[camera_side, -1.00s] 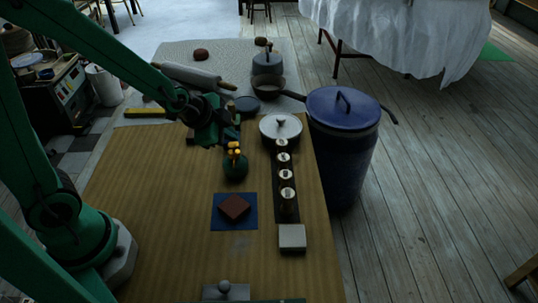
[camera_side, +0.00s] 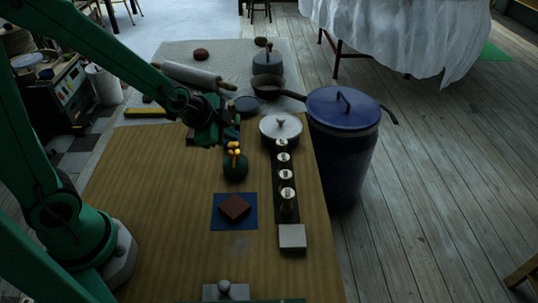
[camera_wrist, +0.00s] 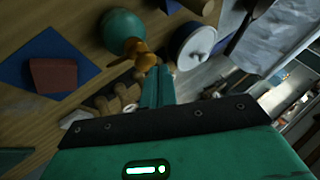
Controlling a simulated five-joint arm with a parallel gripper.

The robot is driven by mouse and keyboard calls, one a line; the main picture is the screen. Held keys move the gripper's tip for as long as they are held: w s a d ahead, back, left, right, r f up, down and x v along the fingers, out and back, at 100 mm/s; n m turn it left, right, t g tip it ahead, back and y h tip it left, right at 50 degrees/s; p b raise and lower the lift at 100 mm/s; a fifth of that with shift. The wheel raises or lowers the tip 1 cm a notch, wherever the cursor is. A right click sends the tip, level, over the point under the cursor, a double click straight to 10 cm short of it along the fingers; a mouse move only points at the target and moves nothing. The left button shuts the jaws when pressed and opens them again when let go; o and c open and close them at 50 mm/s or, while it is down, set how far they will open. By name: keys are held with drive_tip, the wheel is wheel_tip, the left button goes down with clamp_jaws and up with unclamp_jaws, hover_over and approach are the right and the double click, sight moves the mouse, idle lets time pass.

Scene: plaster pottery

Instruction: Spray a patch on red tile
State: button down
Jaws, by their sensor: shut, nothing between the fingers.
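The red tile (camera_side: 235,207) lies turned at an angle on a blue square (camera_side: 219,222). In the wrist view the tile (camera_wrist: 52,75) is at the left. A round dark green spray bottle (camera_side: 235,168) with a yellow-orange top (camera_side: 234,150) stands upright just behind the blue square. In the wrist view the bottle (camera_wrist: 122,30) is at the upper middle, its orange nozzle (camera_wrist: 141,54) near my fingertips. My gripper (camera_side: 232,133) is shut and empty, above and behind the bottle's top. I cannot tell whether the fingers touch it. No patch is visible on the tile.
A dark strip with several small jars (camera_side: 287,199) stands to the right of the bottle. A white-lidded pot (camera_side: 281,127), a pale block (camera_side: 292,237) and a grey knobbed block (camera_side: 225,290) are around it. A blue lidded bin (camera_side: 342,150) stands beyond the right edge.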

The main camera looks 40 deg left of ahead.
sight(231, 145)
drive_tip(key=shift+f, duration=0.65)
idle(1.3)
drive_tip(key=shift+r, duration=0.65)
drive_tip(key=shift+r, duration=0.15)
drive_tip(key=shift+r, duration=2.9)
drive_tip(key=shift+r, duration=0.1)
idle(0.7)
wheel_tip(231, 145, up, 2)
drive_tip(key=shift+r, duration=0.25)
